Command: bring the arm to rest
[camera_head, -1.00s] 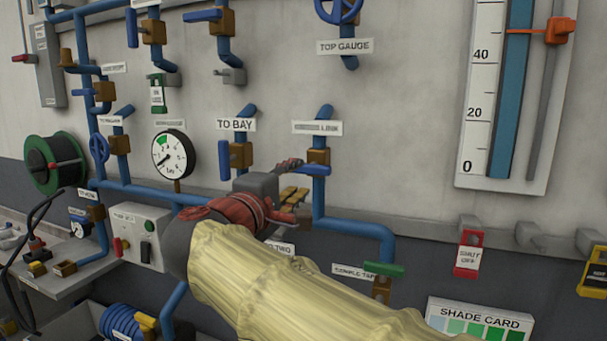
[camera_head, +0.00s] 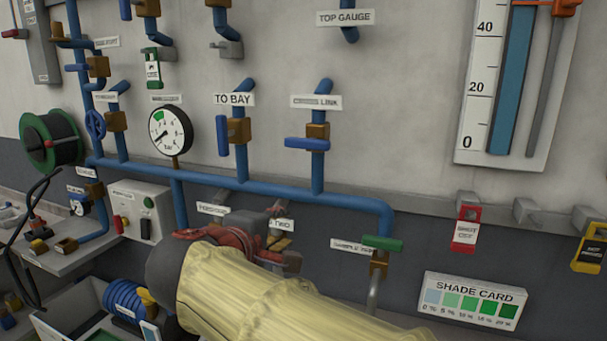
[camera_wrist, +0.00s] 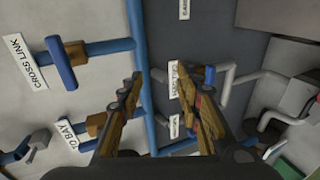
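My gripper (camera_wrist: 159,72) is open and empty in the wrist view, with a clear gap between its two brown-padded fingers. In the head view my gripper (camera_head: 281,228) is partly hidden behind its own red and grey wrist, and my arm wears a pale yellow sleeve. It is below the horizontal blue pipe (camera_head: 280,190), in front of the dark lower wall. The blue CROSS LINK handle (camera_head: 307,144) lies crosswise above it, apart from the fingers. The blue TO BAY handle (camera_head: 222,136) hangs upright. Both valves also show at the left of the wrist view.
A pressure gauge (camera_head: 171,130) and a grey switch box (camera_head: 142,209) are at the left. The green-handled sample tap (camera_head: 382,243) and the SHADE CARD (camera_head: 472,300) are right of my gripper. A crate with a blue hose coil (camera_head: 127,299) is low at the left.

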